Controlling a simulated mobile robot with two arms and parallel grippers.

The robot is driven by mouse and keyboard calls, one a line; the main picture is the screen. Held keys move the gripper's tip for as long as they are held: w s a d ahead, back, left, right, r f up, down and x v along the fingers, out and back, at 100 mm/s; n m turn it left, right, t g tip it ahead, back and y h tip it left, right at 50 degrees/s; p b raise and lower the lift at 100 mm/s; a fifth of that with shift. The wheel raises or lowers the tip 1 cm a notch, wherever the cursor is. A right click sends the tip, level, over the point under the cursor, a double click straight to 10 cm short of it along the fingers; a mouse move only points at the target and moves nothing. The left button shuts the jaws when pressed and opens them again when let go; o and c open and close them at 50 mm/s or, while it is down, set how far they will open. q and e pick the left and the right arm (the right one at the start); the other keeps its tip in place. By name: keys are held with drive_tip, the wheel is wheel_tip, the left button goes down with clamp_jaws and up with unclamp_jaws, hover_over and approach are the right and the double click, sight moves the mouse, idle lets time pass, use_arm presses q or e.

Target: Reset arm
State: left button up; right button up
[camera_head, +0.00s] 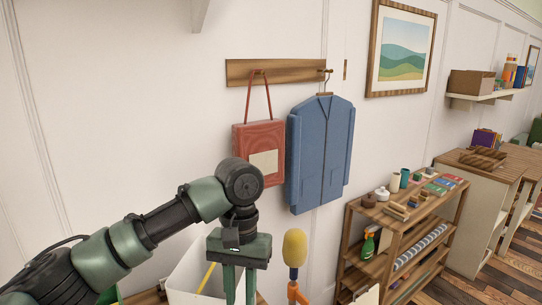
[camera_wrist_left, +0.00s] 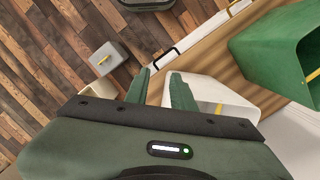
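My left gripper (camera_head: 240,290) points down in the head view, in front of the wall below the red bag (camera_head: 258,150). Its two green fingers stand apart with a visible gap. In the left wrist view the fingers of the left gripper (camera_wrist_left: 161,78) are also apart, and I see nothing held between them. A white bin (camera_head: 185,278) is behind and left of the gripper in the head view; it also shows beyond the fingers in the left wrist view (camera_wrist_left: 208,92). The right gripper is in neither view.
A blue jacket (camera_head: 320,150) and the red bag hang from a wooden wall rack (camera_head: 275,71). A yellow-headed tool (camera_head: 294,248) stands close right of the gripper. A wooden shelf (camera_head: 372,270) is farther right. A green bin (camera_wrist_left: 268,60) and grey box (camera_wrist_left: 110,57) show below.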

use_arm(q)
drive_tip(key=s+d+f+m+h, duration=0.2)
drive_tip(key=s+d+f, duration=0.1)
drive_tip(key=f, duration=0.4)
drive_tip(key=s+d+f+m+h, duration=0.1)
drive_tip(key=s+d+f, duration=0.2)
drive_tip(key=f, duration=0.4)
drive_tip(key=s+a+f+t+h, duration=0.1)
drive_tip(key=s+f+t+h, duration=0.15)
drive_tip(key=s+f, duration=0.3)
drive_tip(key=s+a+f+n+t+y, duration=0.1)
drive_tip(key=s+a+f+n+y, duration=0.2)
drive_tip(key=s+a, duration=0.5)
drive_tip(key=s+a+f+t+y, duration=0.2)
drive_tip(key=s+a+f, duration=0.2)
drive_tip(key=a, duration=0.8)
wheel_tip(320, 180, down, 27)
drive_tip(key=s+g, duration=0.2)
drive_tip(key=s+a+f, duration=0.2)
drive_tip(key=s+f, duration=1.2)
drive_tip(key=s, duration=0.2)
drive_tip(key=shift+s+a+f+g, duration=0.2)
drive_tip(key=shift+a+f+g, duration=0.15)
drive_tip(key=shift+g, duration=0.1)
